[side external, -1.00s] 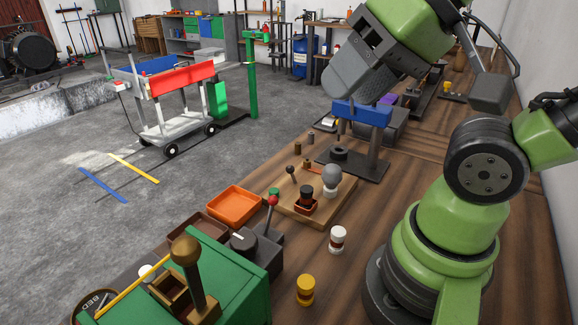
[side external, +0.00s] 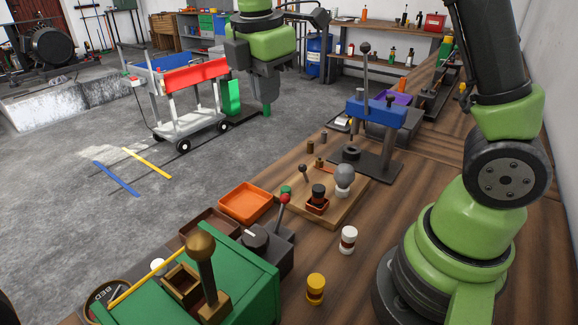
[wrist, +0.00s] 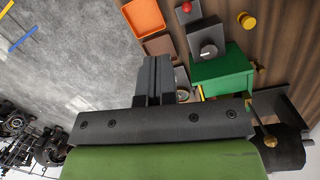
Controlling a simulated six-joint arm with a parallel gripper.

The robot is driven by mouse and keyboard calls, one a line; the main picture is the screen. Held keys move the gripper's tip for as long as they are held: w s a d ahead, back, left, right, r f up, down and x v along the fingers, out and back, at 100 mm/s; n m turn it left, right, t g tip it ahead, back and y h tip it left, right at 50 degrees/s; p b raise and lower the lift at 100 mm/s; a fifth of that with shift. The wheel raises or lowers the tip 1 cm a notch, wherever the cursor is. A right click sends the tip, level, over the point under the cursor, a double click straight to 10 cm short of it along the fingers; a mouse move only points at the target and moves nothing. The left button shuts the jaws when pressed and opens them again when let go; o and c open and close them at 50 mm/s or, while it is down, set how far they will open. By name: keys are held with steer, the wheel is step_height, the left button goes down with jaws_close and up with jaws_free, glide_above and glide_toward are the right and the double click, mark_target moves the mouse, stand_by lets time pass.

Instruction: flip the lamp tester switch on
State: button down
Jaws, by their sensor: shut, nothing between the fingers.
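A wooden board (side external: 337,209) on the bench carries a round grey bulb (side external: 345,175) and a small lever with a dark knob (side external: 304,169); it looks like the lamp tester. The lever stands tilted; whether it is on or off I cannot tell. A dark-topped piece (side external: 318,193) sits in a small orange holder on the board. My gripper (side external: 266,110) is shut and empty, pointing down, left of and beyond the board in the side view. In the wrist view its shut fingers (wrist: 155,64) show, and the board is out of sight.
A grey dial box (side external: 268,246) with a red-knobbed lever (side external: 284,198) stands by a green box (side external: 250,269). Nearby are an orange tray (side external: 246,201), white (side external: 348,239) and yellow (side external: 315,289) cylinders, and a blue-topped press (side external: 374,112) behind the board.

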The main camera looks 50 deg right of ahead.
mark_target(304, 174)
steer(key=w+f+n+g+h, duration=0.1)
steer(key=w+f+n, duration=0.2)
steer(key=f+n, duration=0.2)
steer(key=w+d+f+n+g+h, duration=0.1)
steer(key=w+f+n+g, duration=0.1)
steer(key=f+n, duration=0.3)
steer(key=shift+w+f+h, duration=0.4)
steer(key=shift+w+f, duration=0.05)
steer(key=shift+f, duration=0.45)
steer(key=shift+d, duration=0.1)
steer(key=x, duration=1)
steer(key=shift+s+d+r, duration=0.15)
steer(key=shift+s+d, duration=0.2)
steer(key=shift+d, duration=0.15)
steer(key=shift+s+d+r, duration=0.15)
steer(key=shift+s+d, duration=0.15)
steer(key=shift+d, duration=0.2)
steer(key=shift+s+d+r, duration=0.15)
steer(key=shift+s+d, duration=0.25)
steer(key=shift+d, duration=0.25)
